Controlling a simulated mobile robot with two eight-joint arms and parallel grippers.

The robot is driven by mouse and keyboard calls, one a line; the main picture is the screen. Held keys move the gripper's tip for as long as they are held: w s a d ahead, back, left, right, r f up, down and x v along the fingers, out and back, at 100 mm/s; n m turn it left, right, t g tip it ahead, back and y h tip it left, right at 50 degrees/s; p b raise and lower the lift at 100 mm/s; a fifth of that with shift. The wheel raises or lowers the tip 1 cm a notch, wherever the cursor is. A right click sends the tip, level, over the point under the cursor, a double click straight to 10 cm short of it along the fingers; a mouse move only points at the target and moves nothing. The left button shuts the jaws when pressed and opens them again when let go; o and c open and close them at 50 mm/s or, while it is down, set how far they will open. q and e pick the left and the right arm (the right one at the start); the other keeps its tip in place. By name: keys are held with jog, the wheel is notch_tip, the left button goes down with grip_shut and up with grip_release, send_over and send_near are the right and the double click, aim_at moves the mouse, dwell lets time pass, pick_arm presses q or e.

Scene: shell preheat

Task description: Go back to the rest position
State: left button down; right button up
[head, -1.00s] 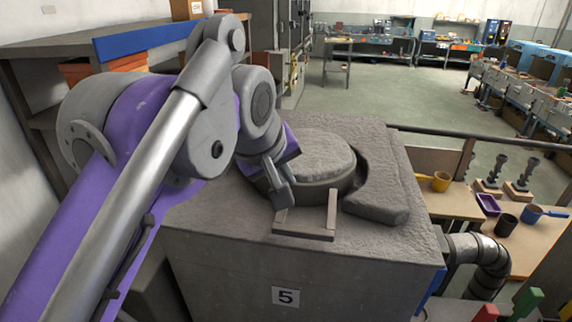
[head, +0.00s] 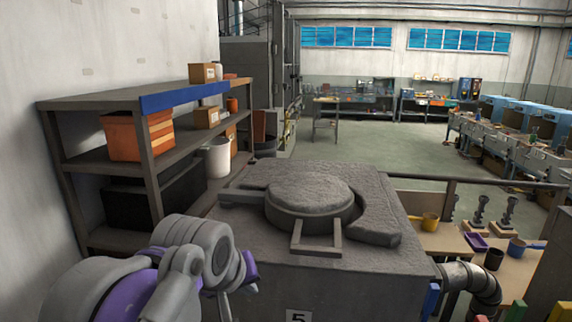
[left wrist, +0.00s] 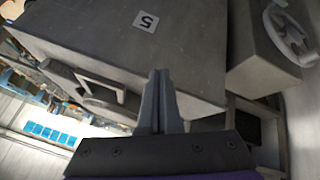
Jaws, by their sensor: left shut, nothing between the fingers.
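My left gripper (head: 226,303) is low in the head view, in front of the grey block furnace marked 5 (head: 270,277) and left of its number plate. Its fingers are shut and empty, pressed together in the left wrist view (left wrist: 158,85). In that view the furnace side and its number plate (left wrist: 146,21) lie beyond the fingertips. A round lid (head: 310,196) with a square handle frame (head: 317,251) rests on top of the furnace, apart from the gripper. My right gripper is not in view.
A shelf rack (head: 120,166) with an orange crate (head: 127,137) and a white bucket (head: 217,158) stands along the left wall. Open floor lies behind.

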pick_arm(q)
jog(key=s+a+f+m, duration=0.1)
jog(key=s+a+f, duration=0.2)
jog(key=f, duration=0.6)
jog(key=s+a+f+m+y, duration=0.1)
jog(key=s+a+f, duration=0.3)
jog(key=f, duration=0.5)
jog(key=s+a+f+m, duration=0.1)
jog(key=s+a+f, duration=0.2)
jog(key=f, duration=0.6)
jog(key=shift+s+a+g+y, duration=0.3)
jog(key=shift+s+a+y, duration=0.1)
jog(key=shift+s, duration=0.75)
